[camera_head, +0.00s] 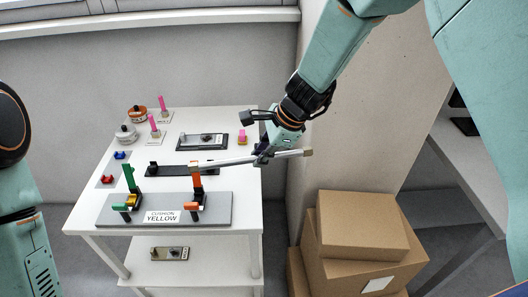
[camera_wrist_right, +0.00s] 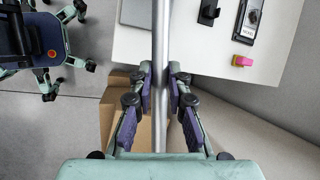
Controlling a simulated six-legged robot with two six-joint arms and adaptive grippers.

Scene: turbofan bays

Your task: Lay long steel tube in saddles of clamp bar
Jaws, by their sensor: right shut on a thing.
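The long steel tube (camera_head: 228,161) is held in the air over the right edge of the table, lying nearly level, its right end higher and past the edge. My right gripper (camera_head: 263,156) is shut on it near its middle; in the right wrist view the tube (camera_wrist_right: 162,40) runs between the two fingers (camera_wrist_right: 161,78). The clamp bar (camera_head: 222,210) is a grey plate at the table's front, with a green clamp (camera_head: 129,178) and an orange clamp (camera_head: 197,182), both arms raised. The tube's left end overlaps the orange arm's top in the picture; contact is unclear. My left gripper is out of view.
A black rack (camera_head: 170,170) lies behind the clamp bar. A dark tray (camera_head: 180,142), a pink-and-yellow block (camera_head: 242,138), pink pegs (camera_head: 153,124) and round pots (camera_head: 126,136) stand farther back. Cardboard boxes (camera_head: 362,222) stand right of the table (camera_head: 247,190), near a wall.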

